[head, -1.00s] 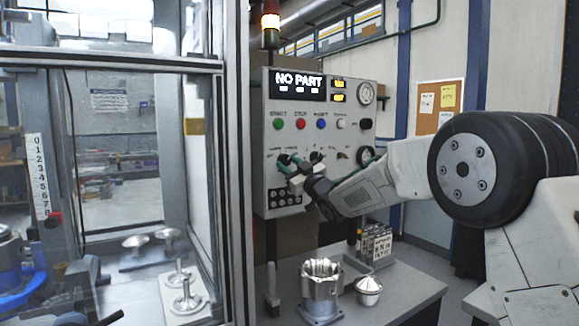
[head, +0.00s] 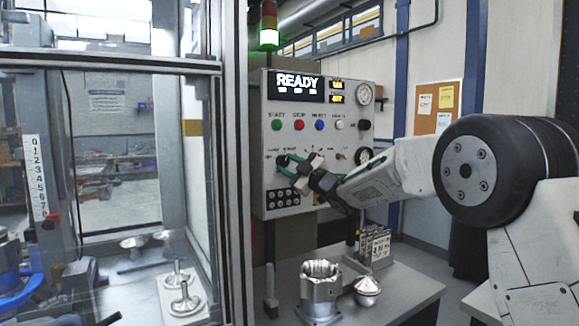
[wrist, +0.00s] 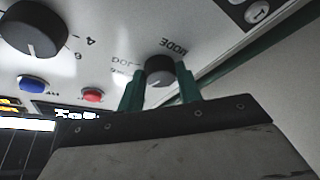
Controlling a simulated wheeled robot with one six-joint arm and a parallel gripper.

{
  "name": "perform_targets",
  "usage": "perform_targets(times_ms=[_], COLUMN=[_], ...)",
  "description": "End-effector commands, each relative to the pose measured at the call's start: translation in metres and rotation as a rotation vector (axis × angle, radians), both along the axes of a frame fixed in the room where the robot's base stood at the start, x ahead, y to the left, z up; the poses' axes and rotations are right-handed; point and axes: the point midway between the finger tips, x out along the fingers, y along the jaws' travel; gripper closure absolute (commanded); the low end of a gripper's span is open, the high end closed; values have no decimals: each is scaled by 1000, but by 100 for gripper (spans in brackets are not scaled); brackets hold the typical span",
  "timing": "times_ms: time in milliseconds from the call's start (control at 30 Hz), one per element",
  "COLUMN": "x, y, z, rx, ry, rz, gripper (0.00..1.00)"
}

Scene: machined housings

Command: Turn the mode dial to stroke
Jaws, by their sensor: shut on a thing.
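The mode dial (wrist: 160,66) is a small dark knob under the printed word MODE, which appears upside down in the wrist view. My gripper (wrist: 161,80) is shut on it, one green finger on each side. A pale pointer line on the dial's face runs toward the bottom of that view. A JOG label shows to its left; the other position labels are hidden or unreadable. In the head view my gripper (head: 285,165) is at the lower left of the grey control panel (head: 350,105), its fingers covering most of the dial.
The panel display (head: 297,86) reads READY and the stack light (head: 269,38) glows green. Green, red and blue buttons sit above my gripper. A larger black knob (wrist: 32,28) is beside the dial. A metal housing (head: 320,290) stands on the bench below; a glass-fronted enclosure is left.

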Motion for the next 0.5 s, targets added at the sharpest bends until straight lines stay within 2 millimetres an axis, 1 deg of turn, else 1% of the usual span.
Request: perform_targets(times_ms=[167, 200, 267, 300, 500], x=[1, 1, 1, 1, 0], y=[-1, -1, -1, -1, 1], z=[0, 0, 0, 0, 0], rx=[1, 1, 1, 1, 1], ry=[1, 1, 1, 1, 1], rz=[-2, -2, -2, -1, 0], gripper=[88, 62, 46, 44, 44])
